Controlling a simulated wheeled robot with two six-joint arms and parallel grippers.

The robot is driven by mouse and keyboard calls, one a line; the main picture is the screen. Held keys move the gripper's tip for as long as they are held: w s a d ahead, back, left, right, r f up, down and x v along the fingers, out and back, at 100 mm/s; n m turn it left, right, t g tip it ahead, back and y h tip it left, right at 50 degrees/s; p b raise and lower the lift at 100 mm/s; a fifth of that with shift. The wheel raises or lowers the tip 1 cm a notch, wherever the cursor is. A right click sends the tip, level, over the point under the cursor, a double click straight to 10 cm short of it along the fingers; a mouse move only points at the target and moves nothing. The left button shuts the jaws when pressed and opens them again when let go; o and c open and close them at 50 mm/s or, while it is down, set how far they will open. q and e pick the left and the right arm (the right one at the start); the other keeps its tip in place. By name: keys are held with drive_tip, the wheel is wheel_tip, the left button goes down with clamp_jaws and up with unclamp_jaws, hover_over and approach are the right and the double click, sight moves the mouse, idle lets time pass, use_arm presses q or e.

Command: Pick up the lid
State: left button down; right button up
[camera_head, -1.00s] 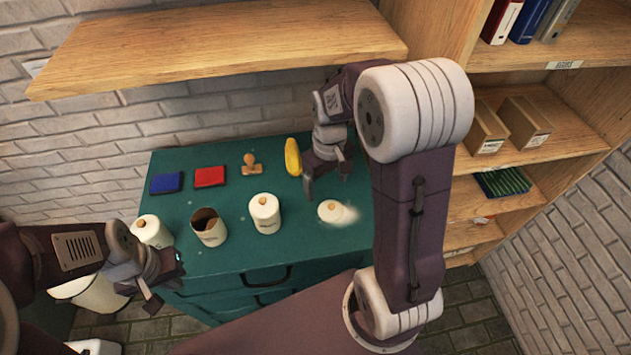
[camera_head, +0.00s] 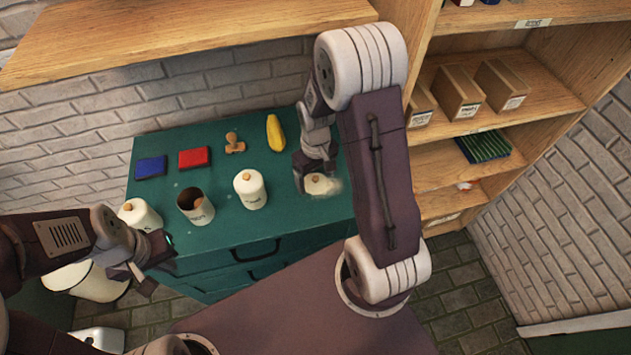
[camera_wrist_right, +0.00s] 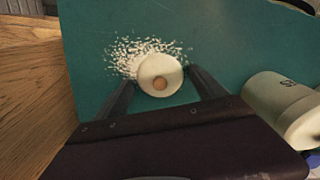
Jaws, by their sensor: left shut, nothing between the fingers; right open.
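The lid (camera_head: 318,185) is a cream disc with a small wooden knob. It lies on the green cabinet top (camera_head: 226,232), at the right end. In the right wrist view the lid (camera_wrist_right: 160,74) lies between the finger ends, with white grains scattered beside it. My right gripper (camera_head: 318,178) is open just above the lid, with one finger on each side; I cannot tell whether either finger touches it. An open cream canister (camera_head: 195,207) without a lid stands further left. My left gripper (camera_head: 152,268) is shut and empty at the cabinet's left front edge.
Lidded canisters stand at the middle (camera_head: 250,190) and left (camera_head: 138,216); one (camera_wrist_right: 280,105) is close to my right gripper. A blue pad (camera_head: 151,167), red pad (camera_head: 194,158), wooden stamp (camera_head: 234,143) and yellow object (camera_head: 275,133) lie behind. A wooden shelf (camera_head: 180,40) overhangs the back.

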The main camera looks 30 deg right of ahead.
drive_tip(key=shift+w, duration=0.15)
drive_tip(key=shift+s, duration=0.25)
drive_tip(key=c, duration=1.5)
drive_tip(key=shift+c, duration=0.2)
